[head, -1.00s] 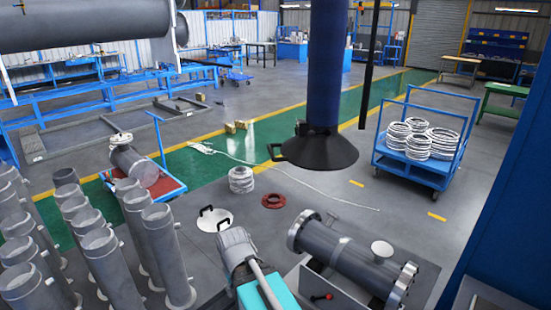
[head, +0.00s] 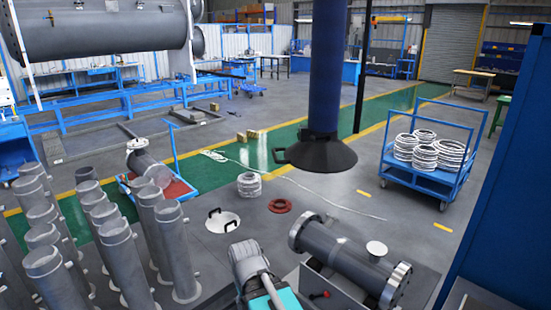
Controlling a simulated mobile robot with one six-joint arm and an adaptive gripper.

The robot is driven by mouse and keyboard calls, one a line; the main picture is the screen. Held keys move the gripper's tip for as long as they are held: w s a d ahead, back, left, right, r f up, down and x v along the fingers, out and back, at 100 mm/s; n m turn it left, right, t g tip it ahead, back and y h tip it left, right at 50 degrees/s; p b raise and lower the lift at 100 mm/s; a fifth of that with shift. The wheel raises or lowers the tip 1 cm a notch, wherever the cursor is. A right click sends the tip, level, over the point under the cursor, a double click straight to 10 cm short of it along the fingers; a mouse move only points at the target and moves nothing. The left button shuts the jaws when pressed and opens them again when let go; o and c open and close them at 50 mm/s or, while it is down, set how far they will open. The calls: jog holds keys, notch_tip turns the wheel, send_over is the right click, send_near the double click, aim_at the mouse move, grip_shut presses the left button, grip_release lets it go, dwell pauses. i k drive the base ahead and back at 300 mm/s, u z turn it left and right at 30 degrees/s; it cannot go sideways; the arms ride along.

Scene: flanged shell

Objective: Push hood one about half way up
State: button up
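A black cone-shaped hood (head: 318,156) hangs from a thick dark blue hose (head: 324,65) in the upper middle of the head view. A small black handle (head: 280,155) sticks out at its left side. The hood hangs clear above the floor, and no part of my arm touches it. I cannot read a number on it. My grey and teal arm shows at the bottom middle, well below the hood in the picture. My gripper's fingers do not show.
A flanged grey shell (head: 345,258) lies at the bottom right of the middle. Several upright grey tubes (head: 165,250) crowd the lower left. A blue cart (head: 425,178) with white coils stands right. A red ring (head: 281,206) lies on the floor. A blue panel (head: 505,170) fills the right edge.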

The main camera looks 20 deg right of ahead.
aim_at(321, 156)
jog(key=u, duration=0.45)
jog(key=i, duration=1.65)
jog(key=z, duration=0.55)
